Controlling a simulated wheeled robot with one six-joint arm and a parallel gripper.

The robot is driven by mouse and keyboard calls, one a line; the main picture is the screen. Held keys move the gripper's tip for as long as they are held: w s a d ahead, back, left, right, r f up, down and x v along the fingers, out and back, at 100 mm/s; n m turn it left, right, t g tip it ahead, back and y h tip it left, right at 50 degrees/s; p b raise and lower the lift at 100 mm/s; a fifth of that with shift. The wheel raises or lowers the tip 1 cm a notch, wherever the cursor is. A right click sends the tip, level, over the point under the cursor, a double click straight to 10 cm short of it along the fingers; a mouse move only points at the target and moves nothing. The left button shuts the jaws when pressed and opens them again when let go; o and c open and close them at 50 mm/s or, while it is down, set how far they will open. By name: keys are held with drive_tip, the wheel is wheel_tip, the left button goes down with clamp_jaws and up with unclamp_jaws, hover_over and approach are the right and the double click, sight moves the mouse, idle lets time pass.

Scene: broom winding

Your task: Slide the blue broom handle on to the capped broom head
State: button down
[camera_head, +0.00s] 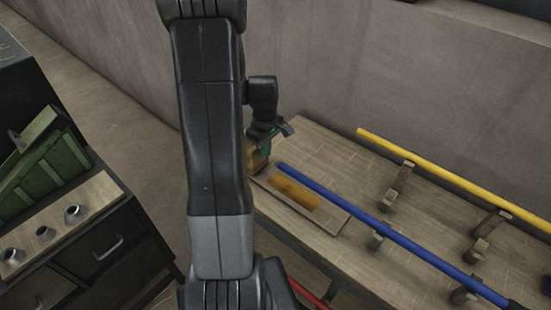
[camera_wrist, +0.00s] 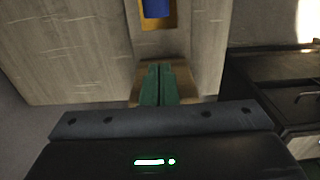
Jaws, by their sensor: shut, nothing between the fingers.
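The blue broom handle (camera_head: 375,222) lies over the wooden bench on low wooden supports, its far end near a board with an orange-yellow patch (camera_head: 297,192). In the wrist view the handle's end (camera_wrist: 156,8) shows at the top over that patch. A tan wooden block (camera_head: 256,160), which may be the broom head, stands at the board's left end; it also shows in the wrist view (camera_wrist: 183,77). My gripper (camera_wrist: 159,72) has green fingers closed together, with the block directly behind or below them. I cannot tell whether they touch it. No cap can be made out.
A yellow handle (camera_head: 450,178) lies on supports (camera_head: 398,187) along the wall side of the bench. Part of a red handle (camera_head: 308,293) shows below the bench edge. A dark cabinet (camera_head: 110,250) at left holds a green crate (camera_head: 40,165) and a board with metal cups.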

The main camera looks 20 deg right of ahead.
sight(292, 169)
drive_tip(key=shift+f, duration=0.8)
drive_tip(key=shift+s+d+f+p, duration=0.15)
drive_tip(key=shift+s+f+p, duration=0.1)
drive_tip(key=shift+f+p, duration=0.05)
drive_tip(key=s, duration=0.1)
drive_tip(key=s+d+p, duration=0.1)
drive_tip(key=shift+s+d, duration=0.3)
drive_tip(key=shift+s, duration=0.1)
drive_tip(key=shift+s+d, duration=0.1)
drive_tip(key=shift+s+d+f, duration=0.1)
drive_tip(key=shift+s+d, duration=0.05)
drive_tip(key=shift+s, duration=0.05)
drive_tip(key=s+d, duration=0.1)
drive_tip(key=s+d+b, duration=0.1)
drive_tip(key=s, duration=0.1)
drive_tip(key=s+b, duration=0.1)
drive_tip(key=s, duration=0.1)
drive_tip(key=shift+d, duration=0.4)
drive_tip(key=shift+w+a, duration=0.1)
drive_tip(key=shift+w, duration=0.05)
